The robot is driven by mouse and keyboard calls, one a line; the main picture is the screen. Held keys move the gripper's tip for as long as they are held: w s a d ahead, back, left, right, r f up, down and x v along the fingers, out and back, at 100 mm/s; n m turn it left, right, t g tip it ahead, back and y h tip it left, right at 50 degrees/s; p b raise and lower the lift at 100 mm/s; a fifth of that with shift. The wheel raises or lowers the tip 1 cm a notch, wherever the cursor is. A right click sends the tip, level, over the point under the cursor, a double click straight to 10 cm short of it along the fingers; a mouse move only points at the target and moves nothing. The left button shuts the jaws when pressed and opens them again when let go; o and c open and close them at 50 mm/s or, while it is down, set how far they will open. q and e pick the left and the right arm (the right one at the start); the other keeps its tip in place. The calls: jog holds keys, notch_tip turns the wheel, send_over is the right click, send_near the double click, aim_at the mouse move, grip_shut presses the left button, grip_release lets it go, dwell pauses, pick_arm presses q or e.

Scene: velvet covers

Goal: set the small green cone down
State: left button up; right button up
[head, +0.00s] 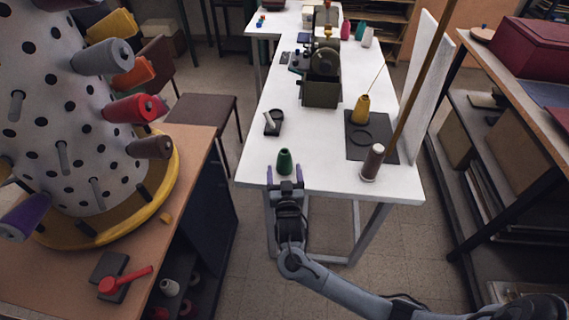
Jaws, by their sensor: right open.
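The small green cone (284,161) stands upright near the front edge of the white table (327,172). The fingers look open, and I cannot tell whether either one touches the cone. The cone's base is partly hidden by the gripper. My left gripper is not in view.
A brown spool (373,162) with a tall rod stands to the right. A dark mat (371,142) holds a yellow cone (361,109). A small black device (273,122) and a machine (321,88) are farther back. The table around the cone is clear.

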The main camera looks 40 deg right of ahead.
aim_at(285, 161)
jog(key=shift+w+d, duration=0.4)
jog(key=shift+w, duration=0.2)
jog(key=shift+w+d+b, duration=0.25)
jog(key=shift+d+b, duration=0.05)
jog(key=b+x, duration=0.1)
jog(key=x, duration=0.3)
jog(key=shift+w+d+r, duration=0.1)
jog(key=shift+d, duration=0.2)
jog(key=c, duration=1)
jog(key=shift+r, duration=0.1)
jog(key=shift+c, duration=0.2)
